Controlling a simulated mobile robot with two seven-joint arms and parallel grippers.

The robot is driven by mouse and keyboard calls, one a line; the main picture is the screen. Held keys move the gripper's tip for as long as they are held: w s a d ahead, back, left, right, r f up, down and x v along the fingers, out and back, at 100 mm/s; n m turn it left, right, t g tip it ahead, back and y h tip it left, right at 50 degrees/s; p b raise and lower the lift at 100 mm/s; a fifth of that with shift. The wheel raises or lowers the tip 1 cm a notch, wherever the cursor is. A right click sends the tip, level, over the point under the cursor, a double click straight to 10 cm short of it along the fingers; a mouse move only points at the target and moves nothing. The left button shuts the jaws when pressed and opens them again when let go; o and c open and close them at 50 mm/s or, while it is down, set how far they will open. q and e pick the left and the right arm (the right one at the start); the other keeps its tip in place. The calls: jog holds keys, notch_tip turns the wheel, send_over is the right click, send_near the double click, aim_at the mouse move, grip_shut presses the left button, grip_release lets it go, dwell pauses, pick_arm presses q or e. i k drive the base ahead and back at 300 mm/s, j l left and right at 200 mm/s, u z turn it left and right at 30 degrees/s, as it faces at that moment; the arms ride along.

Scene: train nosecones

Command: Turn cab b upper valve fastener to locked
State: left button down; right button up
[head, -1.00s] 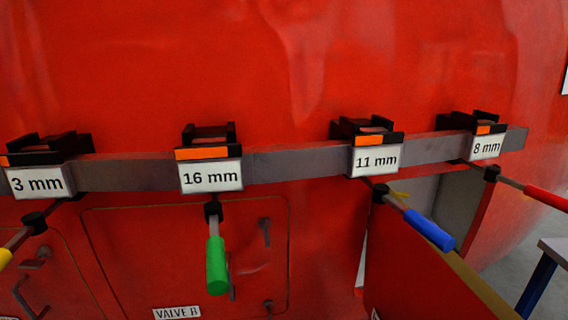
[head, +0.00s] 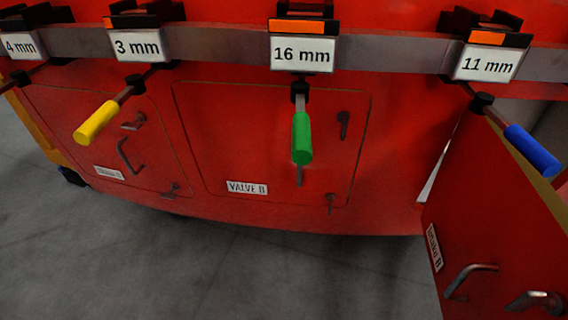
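The valve B hatch (head: 235,130) is a red panel, flush in the red nosecone, with a white "VALVE B" label (head: 247,188). Its upper fastener (head: 343,123) is a small dark handle near the panel's upper right corner, hanging roughly downward. A lower fastener (head: 331,204) sits near the lower right corner. A tool with a green handle (head: 302,138) hangs in front of the panel and hides part of it, including most of the panel's own handle. Neither of my grippers is in view.
A grey rail (head: 390,52) crosses above with tool holders labelled 4, 3, 16 and 11 mm. Yellow (head: 96,122) and blue (head: 532,150) tool handles stick out. An open red door (head: 490,220) stands at the right. The grey floor (head: 230,270) is clear.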

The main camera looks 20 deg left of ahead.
aim_at(344, 128)
jog(key=k+l+z, duration=0.15)
jog(key=k+l, duration=0.15)
jog(key=k+l+z, duration=0.15)
jog(key=k+l, duration=0.15)
jog(key=l, duration=0.15)
jog(key=k+l+z, duration=0.15)
jog(key=k+l, duration=0.15)
jog(key=l, duration=0.15)
